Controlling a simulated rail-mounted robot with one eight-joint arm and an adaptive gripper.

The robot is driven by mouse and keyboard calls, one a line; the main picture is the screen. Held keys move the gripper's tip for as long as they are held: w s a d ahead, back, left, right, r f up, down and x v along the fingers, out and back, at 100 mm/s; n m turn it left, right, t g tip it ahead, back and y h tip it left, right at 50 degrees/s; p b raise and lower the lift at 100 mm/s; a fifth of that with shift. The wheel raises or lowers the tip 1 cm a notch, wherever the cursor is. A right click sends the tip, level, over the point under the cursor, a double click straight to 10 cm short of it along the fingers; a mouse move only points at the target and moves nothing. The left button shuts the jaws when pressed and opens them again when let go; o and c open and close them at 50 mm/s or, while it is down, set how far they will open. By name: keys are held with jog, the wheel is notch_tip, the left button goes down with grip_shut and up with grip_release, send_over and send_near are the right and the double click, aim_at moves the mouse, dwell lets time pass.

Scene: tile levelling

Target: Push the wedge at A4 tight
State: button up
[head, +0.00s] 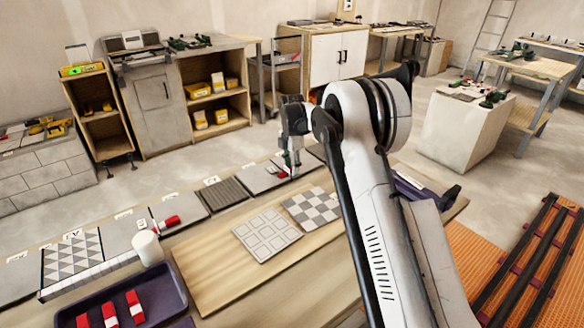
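A row of tiles lies along the far side of the workbench, with small label cards behind it that are too small to read surely, so I cannot tell which spot is A4. My gripper (289,168) points down over the grey tiles at the right part of the row. A small red piece (282,174) shows at its fingertips, likely a wedge; I cannot tell whether it is held or only touched. Another red-and-white wedge (167,222) lies at a joint further left. Several red-and-white wedges (110,315) lie in the dark purple tray (178,290).
A white cylinder (147,248) stands between the tray and the tile row. Two patterned tiles (267,235) (313,208) lie on a wooden board (215,275) in front of the row. My arm hides the bench's right part. Cabinets (160,105) stand beyond, across open floor.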

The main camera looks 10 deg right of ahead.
jog(key=o, duration=0.3)
jog(key=shift+r, duration=0.1)
notch_tip(320, 180, up, 12)
jog(key=s+d+r+m+t, duration=0.1)
jog(key=s+r+m+t, duration=0.1)
jog(key=s+r+m, duration=0.7)
jog(key=s+r+m+t, duration=0.1)
jog(key=s+r+m, duration=0.1)
jog(key=s+r, duration=0.9)
jog(key=s+f+m+t, duration=0.1)
jog(key=s+f+m, duration=0.2)
jog(key=s, duration=0.7)
jog(key=s+f+m+t, duration=0.1)
jog(key=s+f+m, duration=0.3)
jog(key=s, duration=0.6)
jog(key=s+d+f+m+t+p, duration=0.1)
jog(key=s+f+m, duration=0.3)
jog(key=s, duration=0.6)
jog(key=shift+s+m+t, duration=0.4)
jog(key=shift+m+t, duration=0.1)
jog(key=shift+t, duration=0.1)
jog(key=shift+f, duration=0.1)
